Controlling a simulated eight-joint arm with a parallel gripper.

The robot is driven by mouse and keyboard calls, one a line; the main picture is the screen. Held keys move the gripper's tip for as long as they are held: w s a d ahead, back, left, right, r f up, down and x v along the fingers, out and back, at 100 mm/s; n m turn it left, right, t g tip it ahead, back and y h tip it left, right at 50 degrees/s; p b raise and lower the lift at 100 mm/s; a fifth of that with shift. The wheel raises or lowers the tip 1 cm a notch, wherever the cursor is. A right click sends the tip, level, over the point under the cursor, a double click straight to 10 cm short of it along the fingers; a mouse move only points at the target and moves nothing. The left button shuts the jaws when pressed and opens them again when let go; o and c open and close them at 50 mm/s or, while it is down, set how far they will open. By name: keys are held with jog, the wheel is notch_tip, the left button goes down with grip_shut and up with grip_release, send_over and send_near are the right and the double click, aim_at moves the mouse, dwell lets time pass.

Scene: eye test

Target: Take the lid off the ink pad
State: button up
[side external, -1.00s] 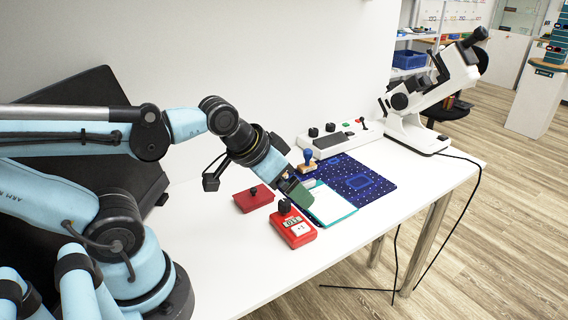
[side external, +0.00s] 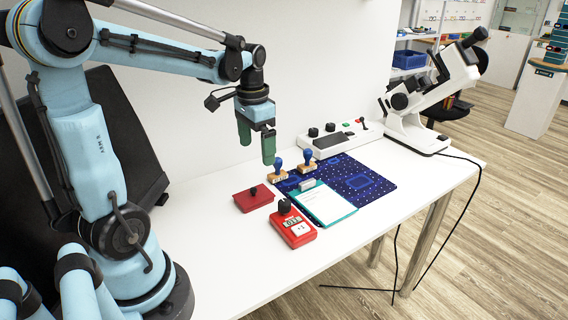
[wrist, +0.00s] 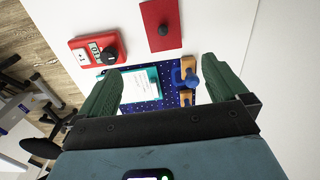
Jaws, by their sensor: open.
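The ink pad (side external: 246,204) is a flat red box on the white table, with a small black knob (side external: 254,190) on its lid. The lid appears to be on. In the wrist view the ink pad (wrist: 152,14) lies at the top, beyond my fingers, with its knob (wrist: 163,30) visible. My gripper (side external: 257,152) is raised above the table, fingers pointing down, apart from the pad. Its green fingers are open, with nothing between them, as the wrist view of my gripper (wrist: 162,75) also shows.
A red device with a display (side external: 298,232) and black knob stands right of the pad. Two blue-handled stamps (side external: 277,164) (side external: 308,157), a teal clipboard (side external: 328,205) and a blue mat (side external: 375,182) lie beyond. A control box (side external: 340,140) and microscope (side external: 425,100) stand at the back.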

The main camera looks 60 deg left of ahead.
send_over(259, 193)
jog(key=f, duration=0.7)
jog(key=shift+s, duration=0.2)
jog(key=shift+w+f, duration=0.2)
jog(key=shift+f, duration=2.45)
jog(key=shift+c, duration=0.2)
jog(key=c, duration=1.1)
jog(key=shift+r, duration=0.1)
